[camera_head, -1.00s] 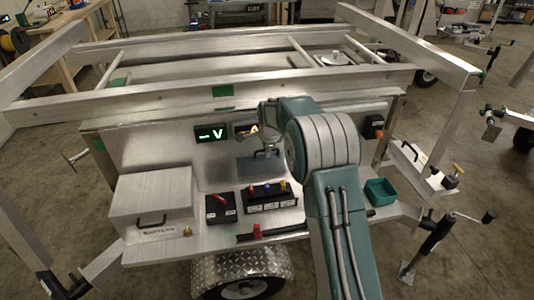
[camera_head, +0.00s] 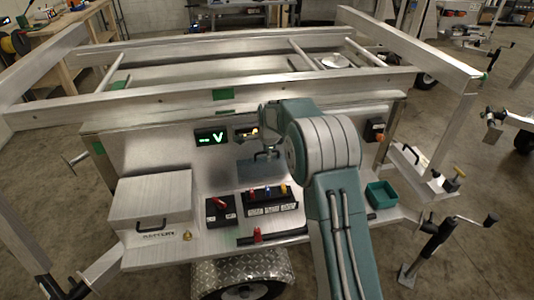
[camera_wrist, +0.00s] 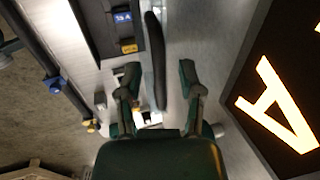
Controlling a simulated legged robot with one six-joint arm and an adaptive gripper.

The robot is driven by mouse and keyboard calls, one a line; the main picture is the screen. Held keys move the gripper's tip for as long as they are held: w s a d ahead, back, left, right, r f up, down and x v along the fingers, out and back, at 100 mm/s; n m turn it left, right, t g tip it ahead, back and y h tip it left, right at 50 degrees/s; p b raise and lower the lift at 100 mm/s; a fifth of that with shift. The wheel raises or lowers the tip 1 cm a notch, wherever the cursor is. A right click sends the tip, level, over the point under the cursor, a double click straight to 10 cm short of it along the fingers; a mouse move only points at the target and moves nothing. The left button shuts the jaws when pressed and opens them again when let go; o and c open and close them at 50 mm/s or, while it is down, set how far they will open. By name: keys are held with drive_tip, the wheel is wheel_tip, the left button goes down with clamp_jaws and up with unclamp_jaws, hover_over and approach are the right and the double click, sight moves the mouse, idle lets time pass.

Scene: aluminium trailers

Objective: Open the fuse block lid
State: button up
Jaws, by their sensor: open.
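The black fuse block (camera_head: 270,208) sits on the trailer's front shelf, with coloured fuses on top and white labels in front. Its fuses show uncovered. A dark, smoky plate (camera_head: 262,170), apparently the lid, stands behind the block against the panel. My gripper (camera_wrist: 158,78) is open, fingers spread. In the wrist view a dark, narrow curved bar (camera_wrist: 155,45), apparently the lid seen edge-on, runs between and beyond the fingertips. I cannot tell whether they touch. The fuse block (camera_wrist: 105,20) is at the upper left. In the head view my arm hides most of the gripper.
A lit A display (camera_wrist: 275,105) is close on the right in the wrist view. The V display (camera_head: 210,137) is on the panel. A red-switch block (camera_head: 220,210) and metal box (camera_head: 152,205) lie left of the fuse block. A green bin (camera_head: 381,194) is at right.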

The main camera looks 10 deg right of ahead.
drive_tip(key=shift+r, duration=0.1)
drive_tip(key=v, duration=1.1)
drive_tip(key=shift+r, duration=0.35)
drive_tip(key=shift+s, duration=0.1)
drive_tip(key=s+r+n+t, duration=0.1)
drive_tip(key=s+r+n, duration=0.45)
drive_tip(key=s, duration=0.45)
drive_tip(key=s+r+n, duration=0.4)
drive_tip(key=s+r, duration=0.2)
drive_tip(key=s, duration=0.4)
drive_tip(key=s+f+n, duration=0.2)
drive_tip(key=s+n, duration=0.2)
drive_tip(key=s, duration=0.6)
drive_tip(key=s+f+n+t, duration=0.1)
drive_tip(key=s+n, duration=0.3)
drive_tip(key=s, duration=0.6)
drive_tip(key=shift+f, duration=0.7)
